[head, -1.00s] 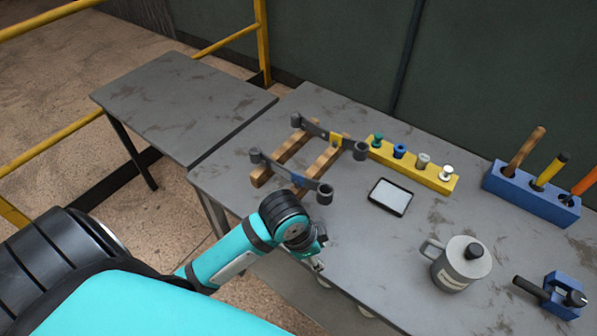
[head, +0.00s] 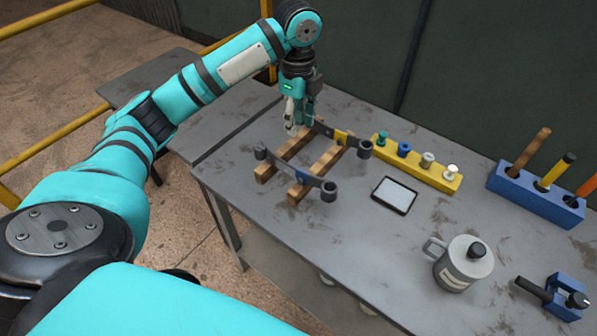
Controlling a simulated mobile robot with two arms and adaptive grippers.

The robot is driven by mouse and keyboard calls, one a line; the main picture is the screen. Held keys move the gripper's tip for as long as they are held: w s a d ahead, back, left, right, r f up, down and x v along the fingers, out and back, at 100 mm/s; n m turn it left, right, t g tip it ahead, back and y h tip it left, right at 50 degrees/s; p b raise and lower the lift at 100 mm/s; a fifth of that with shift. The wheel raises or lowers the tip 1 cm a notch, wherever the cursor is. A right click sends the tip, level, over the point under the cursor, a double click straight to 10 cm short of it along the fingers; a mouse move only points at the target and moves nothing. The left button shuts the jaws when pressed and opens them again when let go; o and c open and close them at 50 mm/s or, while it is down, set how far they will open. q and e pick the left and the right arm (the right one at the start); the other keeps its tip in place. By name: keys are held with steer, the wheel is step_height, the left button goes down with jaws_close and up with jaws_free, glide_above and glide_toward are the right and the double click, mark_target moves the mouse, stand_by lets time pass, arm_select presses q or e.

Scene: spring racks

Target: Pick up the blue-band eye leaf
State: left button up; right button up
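The blue-band eye leaf (head: 313,181) is a dark bar with a round eye at each end and a blue band near its middle. It lies across the front of two wooden strips on the grey table. A similar leaf with a yellow band (head: 341,135) lies across the back of the strips. My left gripper (head: 298,127) points down above the far left end of the strips, behind the blue-band leaf and apart from it. Its fingers look spread with nothing between them. My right gripper is not in view.
The wooden strips (head: 323,164) rest on the table (head: 240,185). A yellow block with several coloured pegs (head: 436,179), a tablet (head: 394,195), a grey can (head: 462,268), a blue tool holder (head: 535,200) and a blue clamp-like tool (head: 566,296) stand to the right.

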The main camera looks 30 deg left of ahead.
arm_select(q)
steer(key=p, duration=0.2)
glide_above(298, 169)
step_height(298, 169, down, 11)
step_height(298, 169, down, 5)
steer(key=shift+r+p, duration=0.15)
steer(key=shift+p, duration=0.45)
steer(key=shift+f, duration=0.55)
jaws_close()
steer(key=shift+w+r, duration=0.1)
steer(key=shift+r, duration=0.05)
